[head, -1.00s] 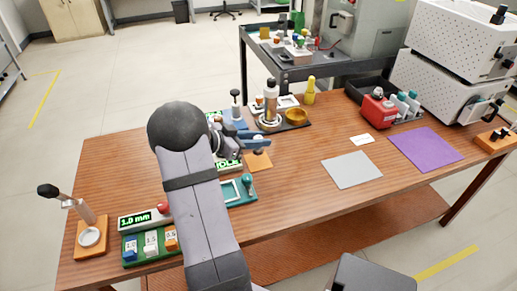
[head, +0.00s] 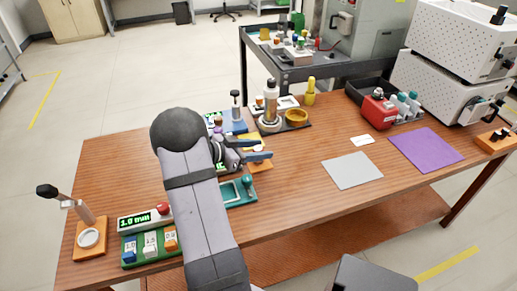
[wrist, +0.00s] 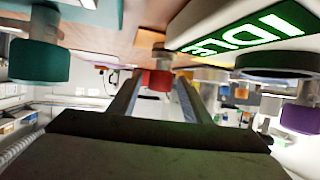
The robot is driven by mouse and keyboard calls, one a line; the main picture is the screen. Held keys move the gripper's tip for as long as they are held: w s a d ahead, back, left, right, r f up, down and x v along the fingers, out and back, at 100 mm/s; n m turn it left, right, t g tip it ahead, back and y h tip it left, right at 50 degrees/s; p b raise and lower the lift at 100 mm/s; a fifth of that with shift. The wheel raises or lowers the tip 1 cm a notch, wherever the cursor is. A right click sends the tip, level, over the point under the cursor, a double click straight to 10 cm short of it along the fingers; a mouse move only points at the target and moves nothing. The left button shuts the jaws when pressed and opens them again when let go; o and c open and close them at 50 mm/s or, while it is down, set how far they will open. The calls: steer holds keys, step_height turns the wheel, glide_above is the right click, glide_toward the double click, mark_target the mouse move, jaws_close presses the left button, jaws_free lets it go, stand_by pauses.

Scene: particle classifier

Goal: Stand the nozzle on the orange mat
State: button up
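The orange mat (head: 267,166) lies on the wooden table right of my arm, and my gripper covers part of it. My gripper (head: 266,156) is low over the mat, its fingers pointing right. In the wrist view my gripper (wrist: 157,88) has its two fingers apart, with no held thing clearly visible. A red-capped piece (wrist: 157,80) shows beyond and between the fingertips. I cannot tell whether it is the nozzle, or whether it stands on the mat; I cannot pick out the nozzle for sure in the head view.
A teal tray with a knob (head: 240,191) is close in front of the gripper. A green IDLE display (wrist: 245,32) and a purple knob (wrist: 301,118) are close beside it. A dark tray with a bottle (head: 271,103) stands behind. The grey mat (head: 352,170) and purple mat (head: 426,149) are bare.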

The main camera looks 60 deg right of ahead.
steer(key=shift+r, duration=0.15)
steer(key=shift+w+a+r, duration=0.1)
steer(key=v, duration=1.1)
steer(key=shift+w+a+r, duration=0.15)
steer(key=shift+a, duration=0.15)
